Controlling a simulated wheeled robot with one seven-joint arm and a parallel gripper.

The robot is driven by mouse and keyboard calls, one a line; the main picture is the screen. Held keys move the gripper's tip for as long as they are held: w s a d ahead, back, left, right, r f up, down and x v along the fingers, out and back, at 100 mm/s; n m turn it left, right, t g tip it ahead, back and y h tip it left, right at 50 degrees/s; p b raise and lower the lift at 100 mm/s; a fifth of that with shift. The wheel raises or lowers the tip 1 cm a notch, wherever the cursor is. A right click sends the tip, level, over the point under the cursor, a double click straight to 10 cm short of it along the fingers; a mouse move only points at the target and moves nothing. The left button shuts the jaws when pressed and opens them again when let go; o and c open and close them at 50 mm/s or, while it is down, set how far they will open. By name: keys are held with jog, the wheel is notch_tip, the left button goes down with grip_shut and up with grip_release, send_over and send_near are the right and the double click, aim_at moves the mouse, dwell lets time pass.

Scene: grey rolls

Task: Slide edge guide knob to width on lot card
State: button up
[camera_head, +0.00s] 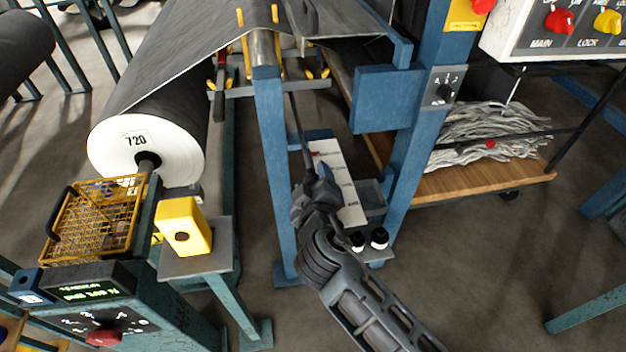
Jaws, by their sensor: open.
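A white card or sheet (343,185) with a red mark near its top and small print too fine to read lies on a low blue frame. My arm partly covers it. Yellow upright guides (243,40) stand on a cross rail under the grey web, with a dark handle (219,100) and some red at the rail's left. I cannot tell which part is the edge guide knob. My gripper (306,165) is in front of the card's left edge, pointing up the picture towards the rail. It is open, and I see nothing held.
A large grey roll (143,148) labelled 720 is at left. A yellow wire basket (95,225), a yellow box (184,228) and a control panel stand nearer. A blue post with a dial (443,92) is right of my gripper. Floor at lower right is clear.

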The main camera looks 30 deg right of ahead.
grip_shut()
dwell(0.6)
